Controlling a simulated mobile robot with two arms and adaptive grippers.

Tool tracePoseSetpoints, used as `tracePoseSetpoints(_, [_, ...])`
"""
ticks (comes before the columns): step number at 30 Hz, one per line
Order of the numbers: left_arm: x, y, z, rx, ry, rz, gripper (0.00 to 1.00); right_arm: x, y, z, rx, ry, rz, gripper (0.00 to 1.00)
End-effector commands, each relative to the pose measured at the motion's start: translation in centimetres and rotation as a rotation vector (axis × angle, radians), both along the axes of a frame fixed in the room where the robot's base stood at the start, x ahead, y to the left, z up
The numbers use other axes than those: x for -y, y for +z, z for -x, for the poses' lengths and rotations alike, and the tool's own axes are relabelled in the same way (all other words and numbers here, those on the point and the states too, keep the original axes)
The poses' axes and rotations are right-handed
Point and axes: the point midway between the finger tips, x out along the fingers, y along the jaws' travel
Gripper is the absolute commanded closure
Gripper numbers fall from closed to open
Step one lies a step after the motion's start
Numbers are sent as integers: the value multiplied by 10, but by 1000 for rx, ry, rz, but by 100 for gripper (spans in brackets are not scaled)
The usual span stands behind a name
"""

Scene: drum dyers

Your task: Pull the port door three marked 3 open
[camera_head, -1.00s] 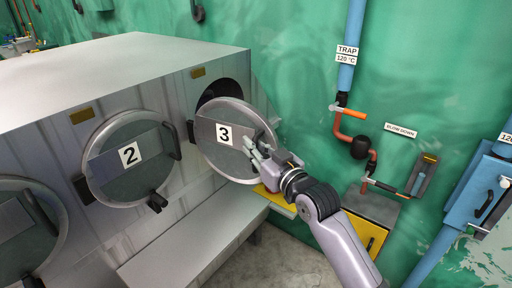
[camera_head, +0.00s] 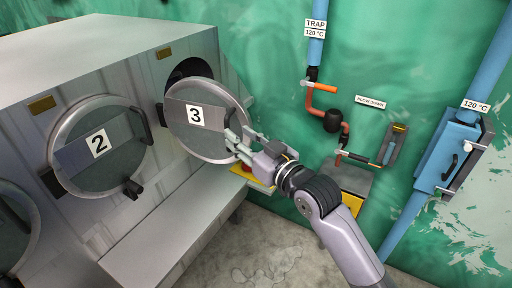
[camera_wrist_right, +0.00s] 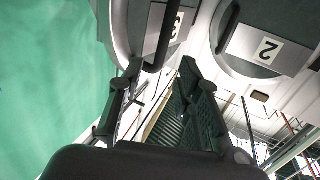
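Port door three (camera_head: 207,137), a round grey metal door marked 3, stands ajar, with the dark port opening showing behind its upper left edge. In the right wrist view the door (camera_wrist_right: 127,30) is at the top, with its dark bar handle (camera_wrist_right: 157,38) reaching down toward my fingers. My right gripper (camera_head: 240,142) is at the door's right edge. In the wrist view its fingers are apart, with the handle's lower end near the gap between them; I cannot tell whether they touch it. My left gripper is not in view.
Door 2 (camera_head: 98,165) is shut on the same grey machine. A grey ledge (camera_head: 170,235) juts out below the doors. Blue pipes, an orange pipe (camera_head: 325,88) and a blue box (camera_head: 447,155) are on the green wall at right. Bare floor (camera_head: 275,250) shows below.

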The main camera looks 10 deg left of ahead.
Motion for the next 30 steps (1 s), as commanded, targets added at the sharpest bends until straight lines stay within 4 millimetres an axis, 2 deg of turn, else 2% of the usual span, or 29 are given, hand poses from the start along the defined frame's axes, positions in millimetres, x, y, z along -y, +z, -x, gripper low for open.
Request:
tracePoseSetpoints(1, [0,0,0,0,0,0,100,9,-1,7,-1,-2,2,69])
tracePoseSetpoints(6, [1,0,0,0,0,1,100,29,-1,26,0,-2,1,69])
tracePoseSetpoints(12, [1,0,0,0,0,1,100,40,0,37,-1,0,0,69])
tracePoseSetpoints(26, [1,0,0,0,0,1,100,41,-1,37,-1,-1,0,69])
tracePoseSetpoints(29, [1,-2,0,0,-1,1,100,45,-14,31,-22,-18,6,69])
tracePoseSetpoints(30, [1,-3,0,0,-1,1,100,48,-27,25,-39,-33,11,69])
